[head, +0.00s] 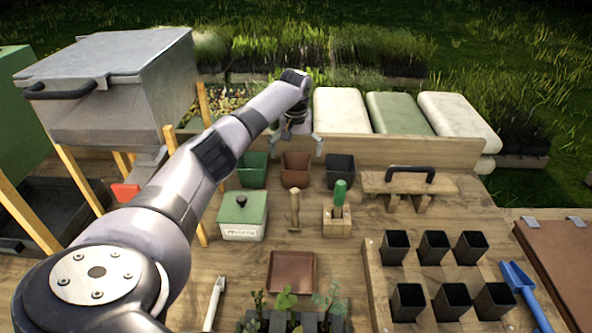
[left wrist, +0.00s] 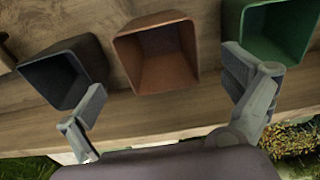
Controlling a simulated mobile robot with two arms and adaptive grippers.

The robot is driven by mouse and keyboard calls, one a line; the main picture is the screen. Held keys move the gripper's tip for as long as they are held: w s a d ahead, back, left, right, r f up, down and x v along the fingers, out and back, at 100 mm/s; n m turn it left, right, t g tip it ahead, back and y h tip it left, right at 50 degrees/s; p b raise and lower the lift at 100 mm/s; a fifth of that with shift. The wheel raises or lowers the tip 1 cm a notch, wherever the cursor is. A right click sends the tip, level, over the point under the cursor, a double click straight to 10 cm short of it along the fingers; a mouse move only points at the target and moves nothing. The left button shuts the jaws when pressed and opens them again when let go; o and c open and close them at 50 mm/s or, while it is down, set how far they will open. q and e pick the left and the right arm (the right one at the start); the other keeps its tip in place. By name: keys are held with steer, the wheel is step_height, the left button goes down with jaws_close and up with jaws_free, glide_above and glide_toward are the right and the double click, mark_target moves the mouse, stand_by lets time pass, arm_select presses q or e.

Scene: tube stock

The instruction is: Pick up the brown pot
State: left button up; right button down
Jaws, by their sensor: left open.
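The brown pot (head: 295,170) stands on the wooden table near the back board, between a green pot (head: 253,169) and a black pot (head: 340,171). In the left wrist view the brown pot (left wrist: 157,58) shows its open, empty mouth between the two fingers. My left gripper (head: 297,143) is open just above and behind the brown pot, and its fingers do not appear to touch it. In the left wrist view the left gripper (left wrist: 170,110) has one finger by the black pot (left wrist: 64,74) and the other by the green pot (left wrist: 272,32). My right gripper is not in view.
A low wooden back board (head: 400,149) runs behind the pots, with bags (head: 342,110) beyond it. A green box (head: 242,215), a small trowel in a wooden block (head: 337,221) and a brown tray (head: 292,272) stand in front. A rack of black pots (head: 377,290) is at right.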

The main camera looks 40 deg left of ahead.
mark_target(296, 163)
arm_select(q)
steer(key=shift+w+a+f+p, duration=0.1)
steer(key=shift+f+p, duration=0.15)
steer(key=shift+f, duration=0.95)
steer(key=shift+w+a+f+p, duration=0.1)
steer(key=shift+f+p, duration=0.1)
steer(key=shift+f, duration=0.95)
steer(key=shift+f, duration=0.2)
steer(key=shift+c, duration=0.5)
steer(key=c, duration=1.1)
steer(key=shift+c, duration=0.2)
